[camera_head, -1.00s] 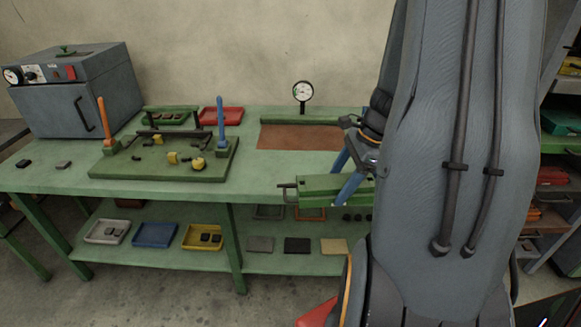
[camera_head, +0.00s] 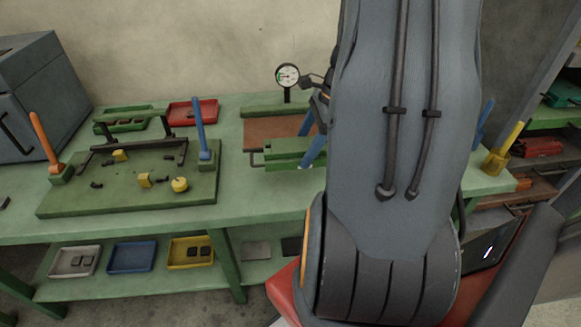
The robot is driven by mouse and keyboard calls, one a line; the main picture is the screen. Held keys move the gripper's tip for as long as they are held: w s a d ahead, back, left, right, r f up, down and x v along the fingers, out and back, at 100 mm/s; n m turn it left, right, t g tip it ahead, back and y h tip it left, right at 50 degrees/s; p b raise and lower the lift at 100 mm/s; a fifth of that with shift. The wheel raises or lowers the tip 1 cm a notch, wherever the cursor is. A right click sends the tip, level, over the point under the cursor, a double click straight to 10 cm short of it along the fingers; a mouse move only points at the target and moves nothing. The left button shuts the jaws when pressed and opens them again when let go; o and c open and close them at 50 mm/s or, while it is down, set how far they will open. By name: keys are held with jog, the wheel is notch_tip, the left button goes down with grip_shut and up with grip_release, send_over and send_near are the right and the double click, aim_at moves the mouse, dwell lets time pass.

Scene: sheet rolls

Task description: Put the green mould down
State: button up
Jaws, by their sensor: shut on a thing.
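The green mould (camera_head: 285,153) is a long green block with a dark handle-like bar at its left end. My gripper (camera_head: 311,150), with blue fingers, is shut on it, and my arm hides the mould's right part. The mould shows in front of the brown mat (camera_head: 268,132) on the green table (camera_head: 245,195). I cannot tell whether it touches the table or hangs just above it.
A green board (camera_head: 120,200) with a dark frame, blue and orange posts and small yellow pieces lies to the left. A dial gauge (camera_head: 288,76) and red tray (camera_head: 192,111) stand behind. Yellow (camera_head: 503,150) and blue upright tools stand at right. Bare table lies in front of the mould.

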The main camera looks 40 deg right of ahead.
jog(key=shift+w+f, duration=0.2)
notch_tip(320, 180, down, 4)
jog(key=shift+f+p, duration=0.5)
jog(key=shift+f, duration=2.2)
jog(key=shift+f, duration=0.1)
jog(key=o, duration=2.1)
jog(key=shift+f, duration=0.1)
jog(key=shift+c, duration=0.2)
jog(key=b+v, duration=0.1)
jog(key=v, duration=1.1)
jog(key=a+r+n+h, duration=0.2)
jog(key=a+n, duration=1)
jog(key=a, duration=0.2)
jog(key=a+r+n+g+h, duration=0.1)
jog(key=a+r+n, duration=0.1)
jog(key=a+n, duration=1)
jog(key=shift+w+a+r+h, duration=0.15)
jog(key=shift+w+a+h, duration=0.2)
jog(key=shift+a, duration=0.6)
